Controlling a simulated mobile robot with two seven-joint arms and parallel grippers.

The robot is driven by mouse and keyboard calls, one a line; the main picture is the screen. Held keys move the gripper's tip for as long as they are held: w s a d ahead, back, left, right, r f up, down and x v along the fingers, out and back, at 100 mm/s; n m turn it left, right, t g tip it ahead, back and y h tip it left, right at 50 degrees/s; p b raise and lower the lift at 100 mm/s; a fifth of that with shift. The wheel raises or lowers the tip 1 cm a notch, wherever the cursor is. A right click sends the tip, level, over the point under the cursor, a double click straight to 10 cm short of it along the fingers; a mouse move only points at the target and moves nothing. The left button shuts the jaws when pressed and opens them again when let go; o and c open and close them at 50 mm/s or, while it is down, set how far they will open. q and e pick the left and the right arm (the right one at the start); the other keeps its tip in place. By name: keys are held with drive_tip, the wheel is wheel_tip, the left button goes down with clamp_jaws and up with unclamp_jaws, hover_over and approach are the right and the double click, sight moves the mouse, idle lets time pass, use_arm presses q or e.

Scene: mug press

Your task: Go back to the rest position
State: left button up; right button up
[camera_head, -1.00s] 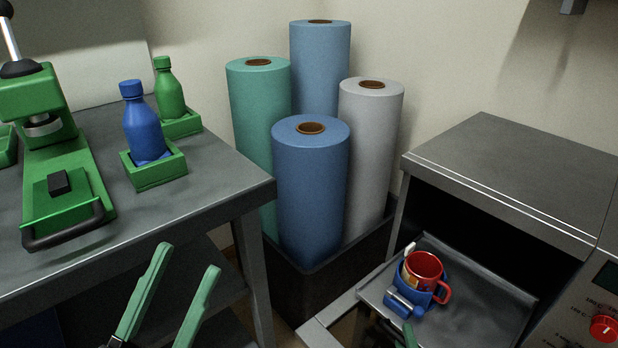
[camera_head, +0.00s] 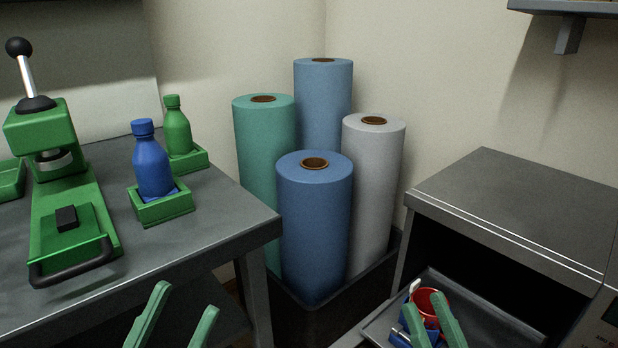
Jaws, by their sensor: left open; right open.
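My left gripper (camera_head: 178,318) is open and empty at the bottom, in front of the left table. My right gripper (camera_head: 430,322) is open at the lower right, and its two green fingers show in front of the mug. The red mug (camera_head: 427,298) is in a blue holder (camera_head: 399,337) on the grey tray (camera_head: 490,305). The fingers hide part of the mug and the holder. I cannot tell whether the fingers touch them.
A green press (camera_head: 70,190) stands on the left table (camera_head: 215,232). A blue bottle (camera_head: 152,163) and a green bottle (camera_head: 177,128) stand in green holders beside it. Several tall rolls (camera_head: 315,230) stand in a dark bin between the table and the right grey cabinet (camera_head: 525,205).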

drive_tip(key=s+a+r+n+g+y, duration=0.1)
drive_tip(key=s+r+n+y, duration=0.5)
drive_tip(key=n, duration=0.4)
use_arm(q)
drive_tip(key=w+a+f+n+g+y+p, duration=0.2)
drive_tip(key=w+f+n+g+y+p, duration=0.5)
drive_tip(key=p, duration=1)
use_arm(e)
drive_tip(key=w+d+f+m+g+h, duration=0.2)
drive_tip(key=w+f+m+g+h, duration=0.3)
drive_tip(key=w+f+m+h, duration=0.3)
use_arm(q)
drive_tip(key=s+a+f+n+g+y+p, duration=0.1)
drive_tip(key=s+f+n+g+y+p, duration=0.2)
drive_tip(key=s+f+g+y+p, duration=0.3)
wheel_tip(320, 180, down, 5)
drive_tip(key=s+p, duration=0.2)
drive_tip(key=p, duration=0.4)
drive_tip(key=shift+s+a, duration=0.25)
drive_tip(key=shift+s, duration=0.15)
use_arm(e)
drive_tip(key=s+d+f+m+g+h, duration=0.2)
drive_tip(key=s+f+g+h, duration=0.2)
drive_tip(key=s+f+g, duration=0.4)
drive_tip(key=shift+s+f, duration=0.65)
drive_tip(key=shift+s, duration=0.1)
